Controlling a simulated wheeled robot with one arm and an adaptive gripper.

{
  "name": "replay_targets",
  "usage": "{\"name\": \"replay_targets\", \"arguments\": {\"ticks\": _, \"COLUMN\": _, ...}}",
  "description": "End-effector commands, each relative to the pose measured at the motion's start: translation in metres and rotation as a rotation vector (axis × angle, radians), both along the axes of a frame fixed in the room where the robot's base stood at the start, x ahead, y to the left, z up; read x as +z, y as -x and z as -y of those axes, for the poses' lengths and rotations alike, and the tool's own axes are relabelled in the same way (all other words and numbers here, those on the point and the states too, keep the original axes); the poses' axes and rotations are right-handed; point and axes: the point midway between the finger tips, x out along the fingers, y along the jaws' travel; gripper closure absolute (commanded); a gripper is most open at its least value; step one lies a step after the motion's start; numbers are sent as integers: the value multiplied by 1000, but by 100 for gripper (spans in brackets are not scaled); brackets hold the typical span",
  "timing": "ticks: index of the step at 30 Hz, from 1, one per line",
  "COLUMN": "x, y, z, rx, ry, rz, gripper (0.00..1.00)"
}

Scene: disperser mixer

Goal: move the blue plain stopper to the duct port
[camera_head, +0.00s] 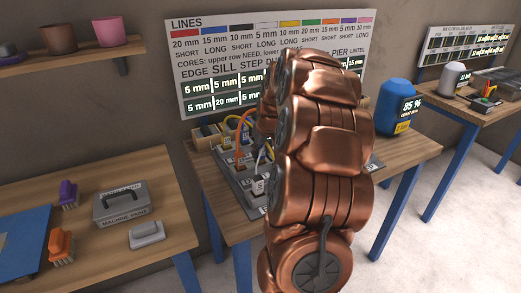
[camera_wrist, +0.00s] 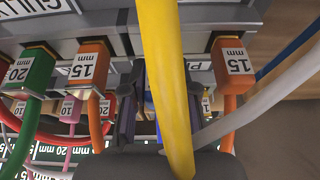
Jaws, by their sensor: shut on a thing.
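In the wrist view my gripper (camera_wrist: 159,105) has its two dark fingers closed around a narrow blue piece (camera_wrist: 149,102). This is probably the blue plain stopper, but a thick yellow cable (camera_wrist: 165,70) crosses in front and hides most of it. I cannot make out the duct port. The grey block with the ports (camera_wrist: 205,15) runs along the top of the wrist view. In the head view the grey block (camera_head: 236,176) stands on the middle table, and my copper arm hides its right part and my gripper.
In the wrist view, orange plugs (camera_wrist: 88,66) (camera_wrist: 232,66) and a green plug (camera_wrist: 30,70) flank my gripper, with a pale cable (camera_wrist: 250,110) at right. In the head view, a blue tank (camera_head: 390,110) stands right. A left table (camera_head: 165,200) holds brushes and a grey case (camera_head: 121,203).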

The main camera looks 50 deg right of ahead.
Motion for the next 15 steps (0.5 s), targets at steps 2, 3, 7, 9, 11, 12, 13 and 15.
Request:
{"name": "replay_targets", "arguments": {"ticks": 2, "x": -2, "y": 0, "z": 0, "rx": 0, "ry": 0, "rz": 0, "gripper": 100}}
{"name": "replay_targets", "arguments": {"ticks": 3, "x": -3, "y": 0, "z": 0, "rx": 0, "ry": 0, "rz": 0, "gripper": 100}}
{"name": "replay_targets", "arguments": {"ticks": 7, "x": -6, "y": 0, "z": 0, "rx": 0, "ry": 0, "rz": 0, "gripper": 100}}
{"name": "replay_targets", "arguments": {"ticks": 9, "x": -7, "y": 0, "z": 0, "rx": 0, "ry": 0, "rz": 0, "gripper": 100}}
{"name": "replay_targets", "arguments": {"ticks": 11, "x": -8, "y": 0, "z": 0, "rx": 0, "ry": 0, "rz": 0, "gripper": 100}}
{"name": "replay_targets", "arguments": {"ticks": 12, "x": -9, "y": 0, "z": 0, "rx": 0, "ry": 0, "rz": 0, "gripper": 100}}
{"name": "replay_targets", "arguments": {"ticks": 13, "x": -9, "y": 0, "z": 0, "rx": 0, "ry": 0, "rz": 0, "gripper": 100}}
{"name": "replay_targets", "arguments": {"ticks": 15, "x": -11, "y": 0, "z": 0, "rx": 0, "ry": 0, "rz": 0, "gripper": 100}}
